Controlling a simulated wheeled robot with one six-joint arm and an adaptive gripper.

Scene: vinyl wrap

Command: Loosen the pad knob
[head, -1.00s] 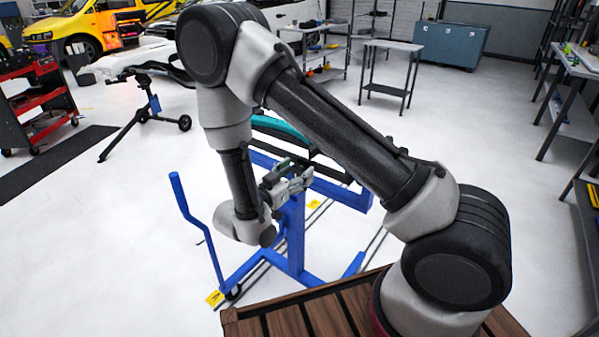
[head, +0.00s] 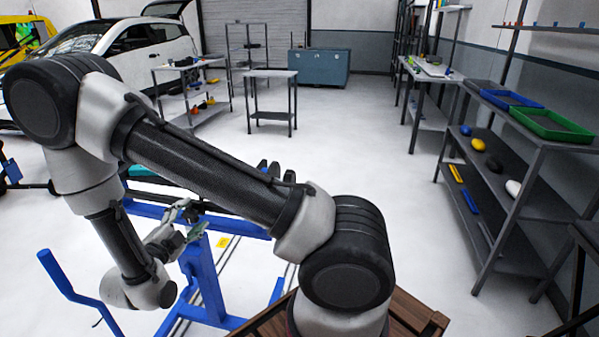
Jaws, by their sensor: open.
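My gripper (head: 187,219) is open and sits close to the upper part of a blue metal stand (head: 205,275). It seems to be at the stand's upright, but I cannot tell whether it touches it. I cannot pick out the pad knob; it is too small or hidden by my gripper and arm. A teal panel (head: 140,171) shows partly behind my arm, above the stand's blue crossbar.
A shelf rack at the right holds a green tray (head: 551,125), a blue tray (head: 510,99) and several small items. A small grey table (head: 271,75) and a blue cabinet (head: 320,68) stand at the back. A white car (head: 150,45) is at back left. Open floor lies between.

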